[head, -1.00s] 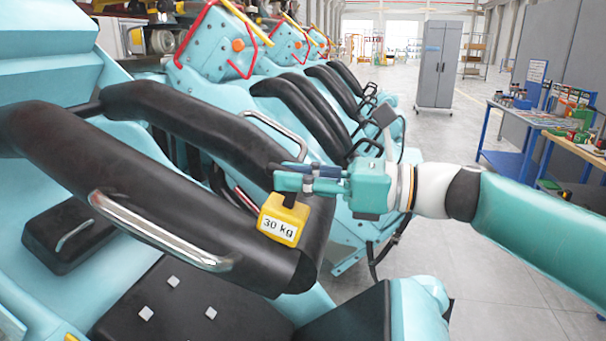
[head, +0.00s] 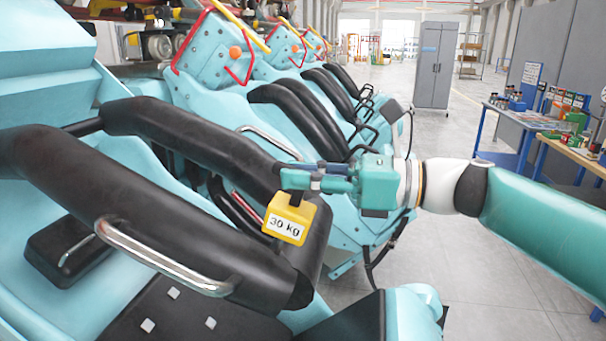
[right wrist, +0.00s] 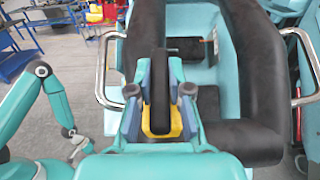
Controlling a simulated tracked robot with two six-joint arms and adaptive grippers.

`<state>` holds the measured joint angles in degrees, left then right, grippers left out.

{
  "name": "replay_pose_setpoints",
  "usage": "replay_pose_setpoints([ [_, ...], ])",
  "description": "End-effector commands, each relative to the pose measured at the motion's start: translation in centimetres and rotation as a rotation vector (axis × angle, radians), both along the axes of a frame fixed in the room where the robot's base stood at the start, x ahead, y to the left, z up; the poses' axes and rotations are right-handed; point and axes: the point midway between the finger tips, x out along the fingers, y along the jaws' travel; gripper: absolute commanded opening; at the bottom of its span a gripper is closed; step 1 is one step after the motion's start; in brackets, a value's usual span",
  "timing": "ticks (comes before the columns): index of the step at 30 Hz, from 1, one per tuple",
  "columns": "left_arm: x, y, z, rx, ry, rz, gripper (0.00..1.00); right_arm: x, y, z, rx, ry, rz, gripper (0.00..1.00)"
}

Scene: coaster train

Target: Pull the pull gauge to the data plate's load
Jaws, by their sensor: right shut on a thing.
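The yellow pull gauge (head: 290,219) reads "30 kg" on its white face in the head view. It hangs tilted from a dark strap or handle, in front of the black padded lap restraint (head: 200,160). My right gripper (head: 285,178) is shut on that dark upper part of the gauge. In the right wrist view the black handle stands between the two fingers (right wrist: 160,95), with the gauge's yellow body (right wrist: 162,122) behind it. A teal arm, likely my left one, shows in the right wrist view with its gripper (right wrist: 75,145) small.
A chrome grab handle (head: 160,260) sticks out from the near restraint. More teal seats with black restraints (head: 300,110) run back along the train. A workbench (head: 520,125) with tools and a grey cabinet (head: 437,65) stand at the right on open floor.

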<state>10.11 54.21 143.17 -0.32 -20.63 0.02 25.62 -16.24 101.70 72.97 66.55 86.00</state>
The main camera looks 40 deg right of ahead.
Motion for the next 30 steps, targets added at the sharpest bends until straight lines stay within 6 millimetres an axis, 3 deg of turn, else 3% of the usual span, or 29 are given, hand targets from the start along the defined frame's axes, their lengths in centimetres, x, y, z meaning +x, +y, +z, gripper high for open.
replay_pose_setpoints([
  [1,0.0,0.0,0.0,0.0,0.0,0.0,0.4,-0.1,-0.3,1.0,0.008,-0.021,-0.013,0.0],
  [6,0.0,0.0,0.0,0.0,0.001,0.0,0.4,-0.1,-0.3,1.0,0.007,-0.023,-0.015,0.0],
  [7,0.0,0.0,0.0,0.0,0.001,0.0,0.4,-0.1,-0.3,1.0,0.007,-0.023,-0.015,0.23],
  [11,0.0,0.0,0.0,0.0,0.001,0.0,0.4,-0.1,-0.2,0.9,0.005,-0.02,-0.013,0.44],
  [23,0.0,0.0,0.0,0.0,0.0,0.0,0.4,-0.4,-0.4,0.6,0.004,-0.015,-0.009,0.44],
  [30,0.0,0.0,0.0,0.0,0.0,0.0,0.4,-2.3,-2.3,0.5,0.004,-0.014,-0.015,0.44],
])
